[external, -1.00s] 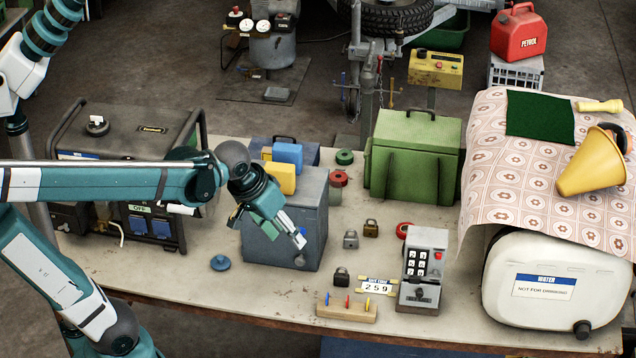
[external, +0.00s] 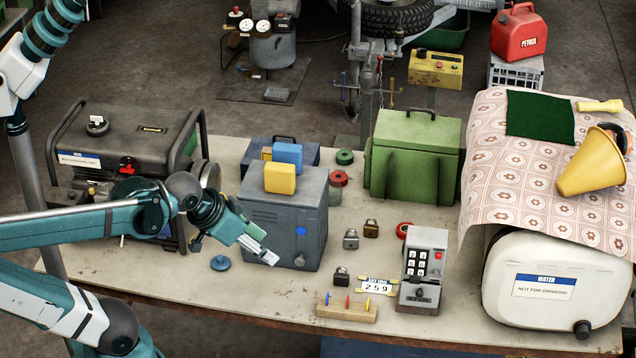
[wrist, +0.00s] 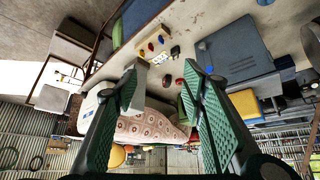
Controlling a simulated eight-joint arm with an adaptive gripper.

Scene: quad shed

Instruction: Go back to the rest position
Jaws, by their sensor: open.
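My gripper (external: 268,255) is in front of the grey metal box (external: 280,222) on the workbench, to the left of the padlocks. In the wrist view its two green-padded fingers (wrist: 160,95) stand wide apart with nothing between them. The grey box also shows at the right of the wrist view (wrist: 238,52). Whether the fingertips touch the box front cannot be told.
A generator (external: 125,150) stands behind my arm at the left. A yellow block (external: 280,178) and a blue block (external: 287,155) sit on or by the grey box.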

